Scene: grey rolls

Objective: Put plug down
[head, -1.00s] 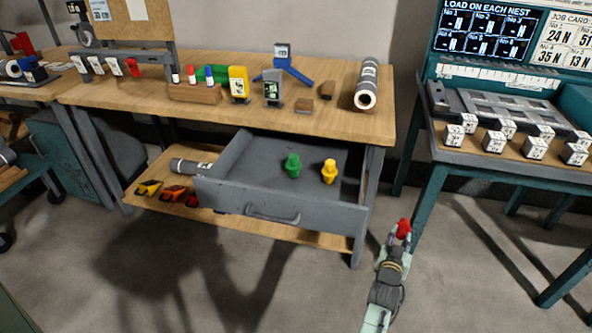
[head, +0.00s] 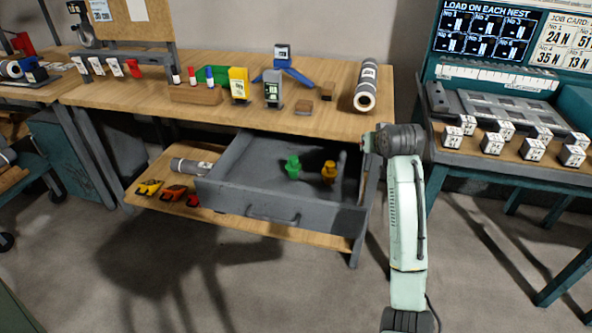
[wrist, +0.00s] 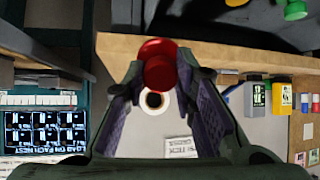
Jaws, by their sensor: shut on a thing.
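My gripper (wrist: 158,82) is shut on a red plug (wrist: 158,62), which sits between the fingertips in the wrist view. In the head view my arm's wrist stands at the bench's right front corner, right of the open drawer (head: 285,202); the fingers and red plug are not clear there. A green plug (head: 293,167) and a yellow plug (head: 329,171) stand upright in the drawer. They also show at the top of the wrist view, the green one (wrist: 295,9) partly cut off.
The workbench (head: 225,118) carries a grey roll (head: 366,86) near its right end, plus small gauges and blocks. A teal table (head: 436,152) with several white cubes stands close on the right. The drawer floor has free room left of the green plug.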

